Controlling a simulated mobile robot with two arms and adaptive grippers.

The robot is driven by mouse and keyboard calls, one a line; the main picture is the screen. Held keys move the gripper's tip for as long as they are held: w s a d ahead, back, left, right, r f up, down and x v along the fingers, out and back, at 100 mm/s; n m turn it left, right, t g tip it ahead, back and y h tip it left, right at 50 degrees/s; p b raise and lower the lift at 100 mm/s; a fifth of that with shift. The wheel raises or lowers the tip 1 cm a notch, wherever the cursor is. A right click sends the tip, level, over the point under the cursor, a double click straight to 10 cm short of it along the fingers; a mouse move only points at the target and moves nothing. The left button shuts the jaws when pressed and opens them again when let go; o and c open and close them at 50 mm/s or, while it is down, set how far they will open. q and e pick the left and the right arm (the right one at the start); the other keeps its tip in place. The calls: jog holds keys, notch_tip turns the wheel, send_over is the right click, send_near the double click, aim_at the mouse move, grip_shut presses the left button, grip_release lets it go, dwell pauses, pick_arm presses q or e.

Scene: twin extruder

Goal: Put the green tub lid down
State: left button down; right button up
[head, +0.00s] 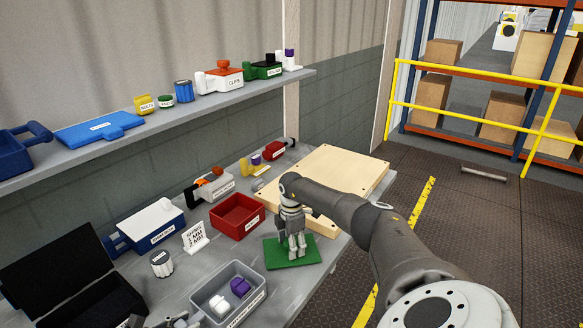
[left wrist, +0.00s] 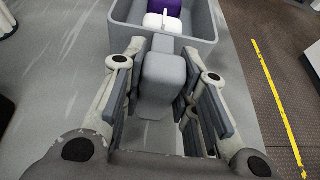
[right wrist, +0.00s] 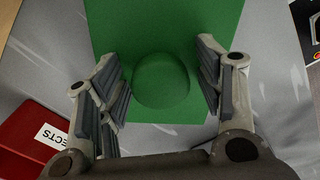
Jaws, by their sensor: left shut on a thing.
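The green tub lid (head: 311,254) lies flat on the grey bench, beside the pale wooden board. In the right wrist view its round green knob (right wrist: 161,80) stands between the fingers of my right gripper (right wrist: 163,98). Those fingers are apart, with a gap on each side of the knob. In the head view my right gripper (head: 292,250) points down over the lid and hides part of it. My left gripper (left wrist: 163,75) is shut on the grey handle (left wrist: 164,88) of the grey tub (left wrist: 203,20). The grey tub (head: 204,292) holds purple and white pieces.
A red tub (head: 226,229) stands left of the lid. The wooden board (head: 350,170) lies behind it. A blue tub with a white lid (head: 155,220), a tent sign (head: 194,237) and an open black case (head: 50,255) stand further left. The bench's front edge is close by.

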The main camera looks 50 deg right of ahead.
pick_arm(q)
jog(key=shift+a+f, duration=0.1)
jog(key=shift+f, duration=0.2)
pick_arm(e)
jog(key=shift+r, duration=0.1)
notch_tip(320, 180, up, 12)
dwell(0.3)
jog(key=shift+r, duration=0.1)
pick_arm(q)
jog(key=c, duration=1.4)
grip_release()
jog(key=o, duration=0.3)
jog(key=shift+w+r, duration=0.1)
jog(key=shift+r, duration=0.05)
jog(key=shift+o, duration=0.2)
jog(key=shift+r, duration=0.15)
jog(key=v, duration=1.1)
jog(key=shift+a, duration=0.4)
